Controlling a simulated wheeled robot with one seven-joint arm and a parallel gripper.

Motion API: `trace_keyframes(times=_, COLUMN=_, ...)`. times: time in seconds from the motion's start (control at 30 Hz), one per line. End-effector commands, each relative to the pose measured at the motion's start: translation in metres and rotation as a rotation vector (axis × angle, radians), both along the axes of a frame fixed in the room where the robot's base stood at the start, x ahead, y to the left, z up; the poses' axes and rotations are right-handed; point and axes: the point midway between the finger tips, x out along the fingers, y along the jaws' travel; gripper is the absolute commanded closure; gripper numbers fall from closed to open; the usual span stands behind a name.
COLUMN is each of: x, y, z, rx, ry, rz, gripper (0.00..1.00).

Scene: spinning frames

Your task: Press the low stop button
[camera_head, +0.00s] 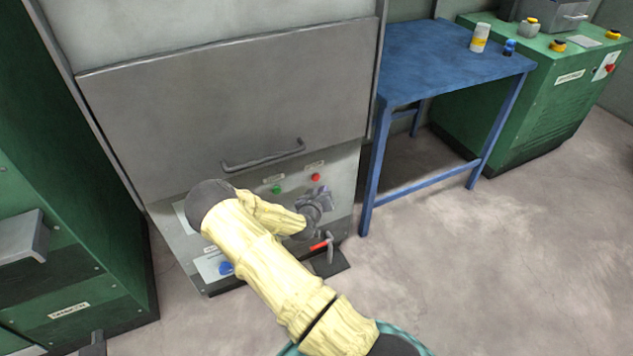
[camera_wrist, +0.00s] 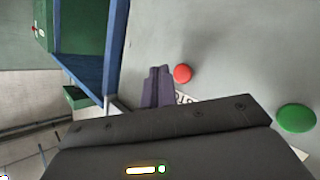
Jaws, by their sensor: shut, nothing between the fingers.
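The red button (camera_head: 315,177) sits on the lower front panel of the grey cabinet, to the right of a green button (camera_head: 276,189). A small label is above each, too small to read. My gripper (camera_head: 324,194) is just below the red button in the head view. In the wrist view my gripper (camera_wrist: 158,72) is shut and empty, with its dark fingers pointing at the panel. The red button (camera_wrist: 183,74) shows just right of the fingertips, with a visible gap in the picture. The green button (camera_wrist: 296,118) is further right.
Above the buttons is a grey door with a bar handle (camera_head: 263,158). Below my gripper are a red-handled lever (camera_head: 320,245) and a blue knob (camera_head: 226,268). A blue table (camera_head: 440,60) stands right; green cabinets flank both sides. The floor at right is clear.

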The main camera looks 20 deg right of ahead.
Motion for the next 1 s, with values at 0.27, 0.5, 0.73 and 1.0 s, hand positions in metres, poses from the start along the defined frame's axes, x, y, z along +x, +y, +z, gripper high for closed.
trace_keyframes(times=0.27, x=0.021, y=0.0, z=-0.001, rx=0.0, ry=-0.001, rz=-0.001, gripper=1.0)
trace_keyframes(times=0.5, x=0.022, y=0.0, z=0.0, rx=0.0, ry=0.001, rz=-0.001, gripper=1.0)
trace_keyframes(times=0.73, x=0.022, y=0.0, z=0.0, rx=0.0, ry=0.001, rz=0.0, gripper=1.0)
trace_keyframes(times=1.0, x=0.022, y=0.0, z=0.0, rx=0.0, ry=0.001, rz=0.0, gripper=1.0)
